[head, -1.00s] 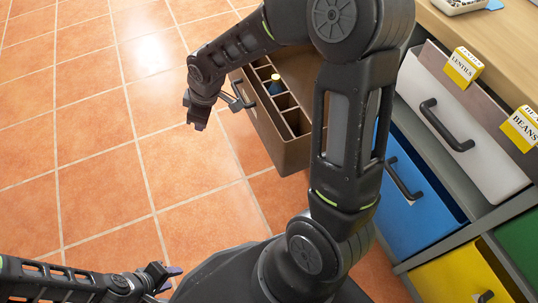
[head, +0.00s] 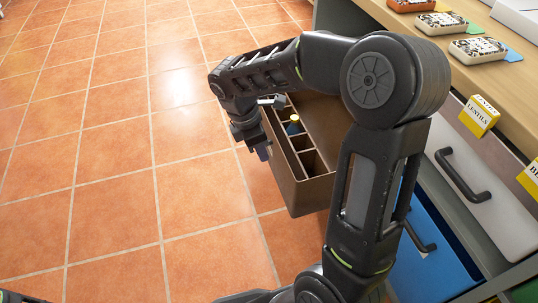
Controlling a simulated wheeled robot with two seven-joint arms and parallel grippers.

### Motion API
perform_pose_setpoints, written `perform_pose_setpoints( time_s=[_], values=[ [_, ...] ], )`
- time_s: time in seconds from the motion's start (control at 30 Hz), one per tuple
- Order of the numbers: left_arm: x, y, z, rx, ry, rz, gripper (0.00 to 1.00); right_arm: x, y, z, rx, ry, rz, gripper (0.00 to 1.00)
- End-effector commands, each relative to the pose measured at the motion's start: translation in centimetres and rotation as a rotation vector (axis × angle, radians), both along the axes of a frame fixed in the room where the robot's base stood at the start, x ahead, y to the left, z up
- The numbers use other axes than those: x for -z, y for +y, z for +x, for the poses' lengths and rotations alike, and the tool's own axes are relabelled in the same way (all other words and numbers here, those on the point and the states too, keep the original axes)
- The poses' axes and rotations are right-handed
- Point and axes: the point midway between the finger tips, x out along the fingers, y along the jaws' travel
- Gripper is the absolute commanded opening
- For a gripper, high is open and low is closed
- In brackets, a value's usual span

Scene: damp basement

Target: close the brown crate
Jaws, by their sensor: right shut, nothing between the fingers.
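The brown crate (head: 312,197) is a drawer standing out from the cabinet, open at the top. Dividers split its inside, and a small dark bottle with a yellow top (head: 293,125) stands in one compartment. A grey handle (head: 271,101) shows at its front, partly hidden by my right arm. My right gripper (head: 263,152) is shut and empty, pointing down just outside the crate's front. I cannot tell whether it touches the front. My right arm hides the crate's back part. My left gripper is out of view.
A white drawer (head: 490,205) and a blue drawer (head: 437,255) stand out at the right. A yellow lentils box (head: 479,116) is at the white drawer. Patterned cases (head: 478,49) lie on the wooden counter (head: 400,24). The tiled floor (head: 120,130) at left is clear.

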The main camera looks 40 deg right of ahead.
Motion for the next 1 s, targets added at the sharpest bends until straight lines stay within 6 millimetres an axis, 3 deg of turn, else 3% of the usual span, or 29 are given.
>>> perform_pose_setpoints(
  time_s=[0.5, 0.7, 1.0],
  values=[
    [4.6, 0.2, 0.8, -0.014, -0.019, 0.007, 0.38, 9.4, -2.3, -0.9, 0.005, 0.002, 0.001, 0.00],
    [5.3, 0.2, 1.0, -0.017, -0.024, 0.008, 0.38, 8.8, -5.0, -1.8, 0.005, -0.001, 0.001, 0.00],
    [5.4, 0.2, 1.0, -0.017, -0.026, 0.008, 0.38, 8.6, -5.8, -2.1, 0.001, 0.000, 0.001, 0.00]
  ],
)
